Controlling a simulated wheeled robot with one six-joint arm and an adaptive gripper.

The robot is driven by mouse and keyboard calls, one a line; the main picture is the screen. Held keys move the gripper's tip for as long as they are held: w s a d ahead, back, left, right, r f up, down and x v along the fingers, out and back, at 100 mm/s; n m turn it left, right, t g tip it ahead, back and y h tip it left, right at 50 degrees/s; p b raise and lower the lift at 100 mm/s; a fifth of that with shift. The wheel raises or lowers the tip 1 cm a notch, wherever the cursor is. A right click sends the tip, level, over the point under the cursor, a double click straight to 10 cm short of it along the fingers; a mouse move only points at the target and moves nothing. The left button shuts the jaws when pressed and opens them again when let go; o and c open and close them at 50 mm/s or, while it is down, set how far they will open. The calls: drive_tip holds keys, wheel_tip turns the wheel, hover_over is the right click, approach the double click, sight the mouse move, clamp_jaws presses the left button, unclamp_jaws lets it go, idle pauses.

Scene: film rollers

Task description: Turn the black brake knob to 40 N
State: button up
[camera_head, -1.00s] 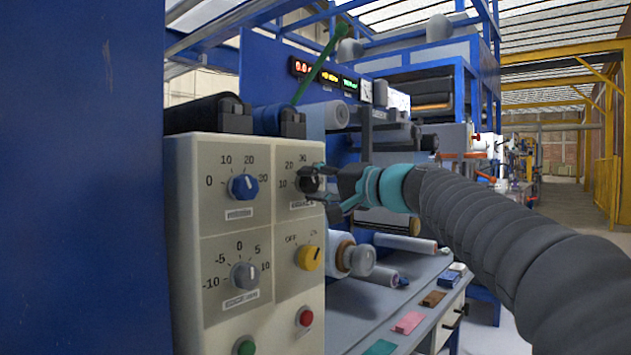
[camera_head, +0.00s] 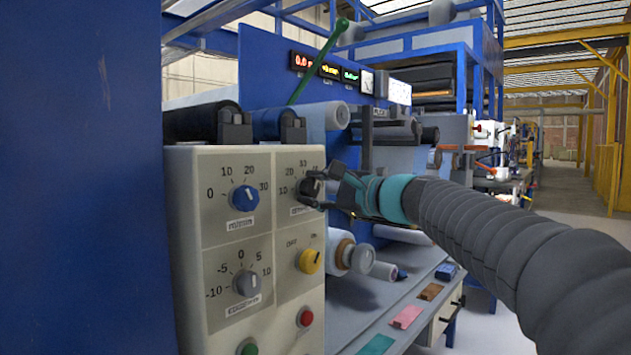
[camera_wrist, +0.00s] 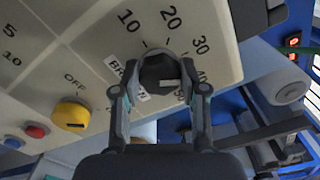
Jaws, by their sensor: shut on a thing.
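The black brake knob (camera_head: 311,188) is at the upper right of the beige control panel (camera_head: 216,325). My gripper (camera_head: 319,186) has its fingers around it, one on each side. In the wrist view, the black knob (camera_wrist: 157,70) sits between the fingertips of my gripper (camera_wrist: 160,84), which is shut on it. Numbers 10, 20 and 30 show clearly in the wrist view; 40 is partly hidden by a finger. The label is partly covered by the left finger.
A blue knob (camera_head: 244,198), grey knob (camera_head: 247,283) and yellow knob (camera_head: 309,261) share the panel. A red button (camera_head: 305,317) is below. Rollers (camera_head: 341,116) stand behind and right of the panel. A grey bench (camera_head: 372,318) with coloured samples lies below my arm.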

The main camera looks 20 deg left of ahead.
drive_tip(key=shift+m+p, duration=0.85)
drive_tip(key=shift+m, duration=0.75)
drive_tip(key=o, duration=1.1)
drive_tip(key=shift+o, duration=0.2)
drive_tip(key=v, duration=1.2)
